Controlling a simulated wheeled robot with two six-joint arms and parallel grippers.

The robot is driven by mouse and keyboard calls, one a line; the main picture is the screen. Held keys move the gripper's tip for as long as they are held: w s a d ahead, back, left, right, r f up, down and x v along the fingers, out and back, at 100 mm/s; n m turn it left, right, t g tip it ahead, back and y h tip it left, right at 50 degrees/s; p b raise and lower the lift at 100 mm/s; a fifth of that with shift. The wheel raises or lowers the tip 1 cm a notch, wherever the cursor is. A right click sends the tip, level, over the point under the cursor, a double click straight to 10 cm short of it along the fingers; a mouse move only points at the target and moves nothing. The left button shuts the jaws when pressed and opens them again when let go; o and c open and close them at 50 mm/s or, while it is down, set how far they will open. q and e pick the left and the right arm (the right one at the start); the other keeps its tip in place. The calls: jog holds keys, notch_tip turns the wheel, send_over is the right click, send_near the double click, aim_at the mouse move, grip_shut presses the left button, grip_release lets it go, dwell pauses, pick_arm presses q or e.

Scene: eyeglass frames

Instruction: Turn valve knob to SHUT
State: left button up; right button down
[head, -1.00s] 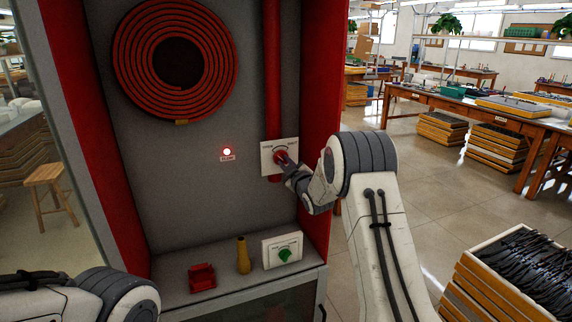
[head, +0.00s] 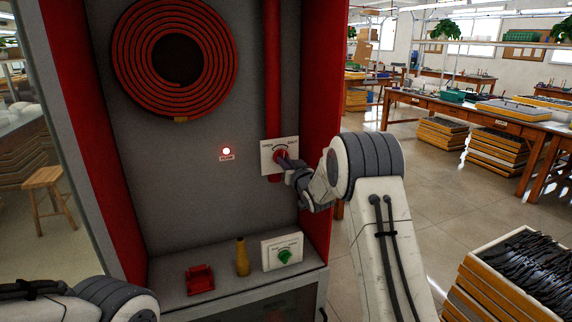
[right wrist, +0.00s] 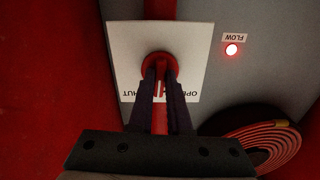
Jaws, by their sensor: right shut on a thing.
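The red valve knob (head: 281,156) sits on a white plate (head: 267,146) on the red pipe in the cabinet. My right gripper (head: 285,161) is shut on the knob. In the right wrist view, the two dark fingers (right wrist: 160,95) flank the knob's red bar, with the round red hub (right wrist: 158,66) just beyond. The plate (right wrist: 190,45) appears upside down there, with OPEN at lower right and SHUT at lower left, both partly covered. The fingers hide much of the knob, so its exact pointing is unclear. Only my left arm shows at the lower left; its gripper is out of view.
A lit FLOW lamp (head: 226,151) is left of the plate. A coiled red hose (head: 130,60) hangs above. The shelf below holds a red holder (head: 199,280), a brass nozzle (head: 242,257) and a green knob (head: 284,256) on a white box. The red side wall (head: 322,120) is close to my right wrist.

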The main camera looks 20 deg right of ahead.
jog(key=shift+m+p, duration=0.3)
jog(key=shift+m, duration=3.6)
jog(key=c, duration=0.9)
grip_release()
jog(key=shift+o, duration=0.2)
jog(key=s+b, duration=0.1)
jog(key=s, duration=0.9)
jog(key=shift+s+d, duration=0.2)
jog(key=shift+s, duration=0.05)
